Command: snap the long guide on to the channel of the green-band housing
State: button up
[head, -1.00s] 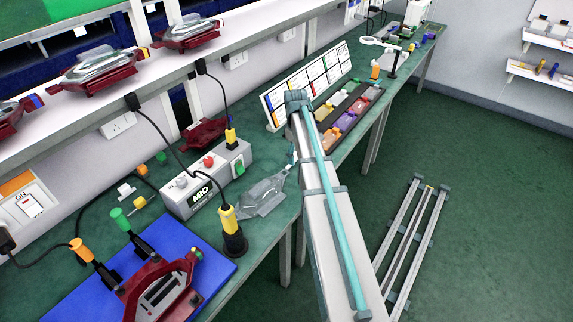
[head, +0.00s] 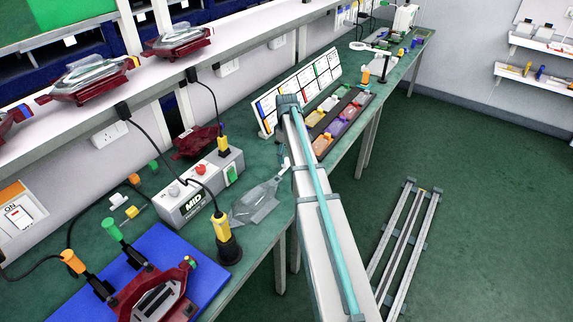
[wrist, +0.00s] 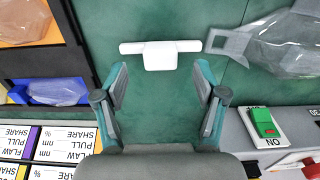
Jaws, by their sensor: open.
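A white T-shaped piece (wrist: 160,53), perhaps the long guide, lies on the green bench just ahead of my open fingers in the wrist view. My gripper (wrist: 160,93) is open and empty above the bench, its fingers either side of the piece's stem line and apart from it.
A clear lens (wrist: 290,45) lies right of the T piece. The grey MID box (head: 200,185) with a green switch (wrist: 263,123) stands at the near right in the wrist view. Parts bins (wrist: 55,92) and a label board (wrist: 45,145) stand left. Other red housings (head: 88,80) rest on the shelf.

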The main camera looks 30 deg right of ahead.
aim_at(287, 160)
notch_tip(287, 160, down, 4)
jog(key=shift+f+p, duration=0.1)
jog(key=shift+p, duration=0.4)
jog(key=shift+c, duration=0.2)
jog(key=c, duration=1.1)
jog(key=shift+r, duration=0.25)
jog(key=shift+r+b, duration=0.45)
jog(key=shift+r, duration=0.1)
jog(key=s+a+r+b, duration=0.3)
jog(key=s+r, duration=0.8)
jog(key=s, duration=0.2)
jog(key=shift+s+a+r+b, duration=0.15)
jog(key=shift+s+r+b, duration=0.15)
jog(key=shift+s+b, duration=0.05)
